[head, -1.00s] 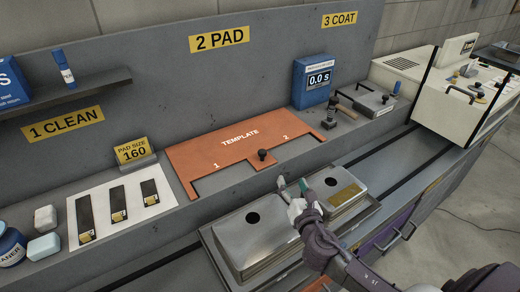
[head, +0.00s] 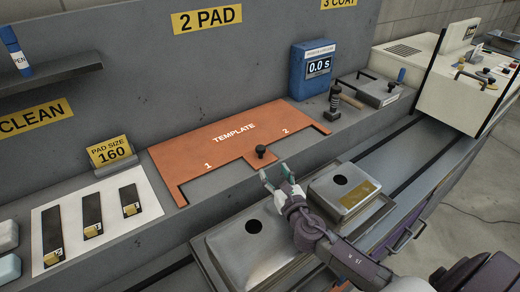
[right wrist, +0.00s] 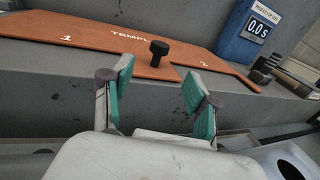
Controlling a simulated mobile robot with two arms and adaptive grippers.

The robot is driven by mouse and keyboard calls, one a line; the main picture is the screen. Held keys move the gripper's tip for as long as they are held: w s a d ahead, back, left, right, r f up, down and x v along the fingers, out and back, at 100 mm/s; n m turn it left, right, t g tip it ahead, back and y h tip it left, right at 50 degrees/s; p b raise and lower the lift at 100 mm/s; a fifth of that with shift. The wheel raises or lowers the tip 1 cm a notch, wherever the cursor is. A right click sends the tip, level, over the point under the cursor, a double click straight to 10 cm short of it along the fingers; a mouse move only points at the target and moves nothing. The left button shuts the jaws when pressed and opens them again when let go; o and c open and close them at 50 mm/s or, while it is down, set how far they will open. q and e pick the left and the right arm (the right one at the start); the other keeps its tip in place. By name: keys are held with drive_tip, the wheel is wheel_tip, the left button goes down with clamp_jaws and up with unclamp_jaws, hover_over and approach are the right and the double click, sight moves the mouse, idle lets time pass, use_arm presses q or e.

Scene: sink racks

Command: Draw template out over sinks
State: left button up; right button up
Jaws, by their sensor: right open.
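The orange template (head: 212,148) lies flat on the grey ledge at the back, with notches marked 1 and 2. Its black knob (head: 261,152) stands upright on the front tab. Two metal sinks sit below the ledge: the left sink (head: 285,262) and the right sink (head: 340,180), each with a dark round hole. My right gripper (head: 275,176) is open and empty, just in front of the knob and apart from it. In the right wrist view the knob (right wrist: 159,50) shows beyond and between the green-padded fingers (right wrist: 157,95). My left gripper is not seen.
A blue timer (head: 312,70) reading 0.0 s stands right of the template, beside a dark stamp-like tool (head: 334,103). A white sheet with dark strips (head: 91,215) lies to the left. A cream machine (head: 430,75) stands at the far right.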

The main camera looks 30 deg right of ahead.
sight(263, 152)
drive_tip(key=w, duration=0.4)
drive_tip(key=w+d, duration=0.1)
drive_tip(key=w, duration=0.6)
drive_tip(key=shift+w+d, duration=0.2)
drive_tip(key=shift+w, duration=0.1)
clamp_jaws()
